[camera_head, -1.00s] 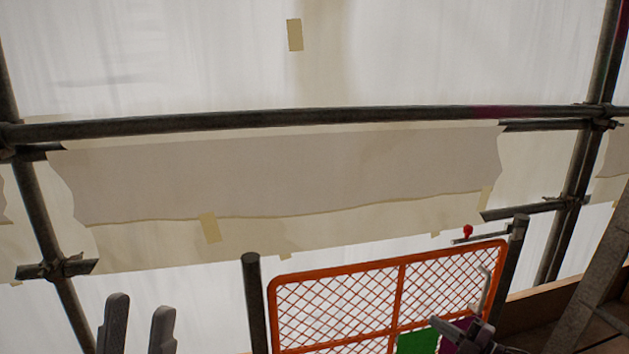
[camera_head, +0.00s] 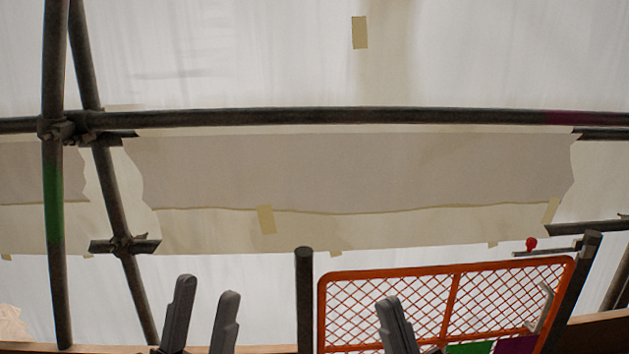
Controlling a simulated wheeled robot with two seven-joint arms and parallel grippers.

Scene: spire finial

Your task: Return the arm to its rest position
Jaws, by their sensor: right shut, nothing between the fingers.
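My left gripper (camera_head: 207,288) stands at the lower left of the head view with its two dark grey fingers pointing up and spread apart. It is open with nothing between the fingers. My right gripper (camera_head: 388,303) points up at the bottom centre, in front of the orange mesh gate. Its fingers are together and it holds nothing. Most of both arms is below the picture's edge.
An orange mesh gate (camera_head: 453,305) stands between a dark left post (camera_head: 304,300) and a right post. A red knob (camera_head: 531,244) sits near its upper right corner. Scaffold tubes (camera_head: 350,116) and pale sheeting fill the background. Green and purple patches show low behind the mesh.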

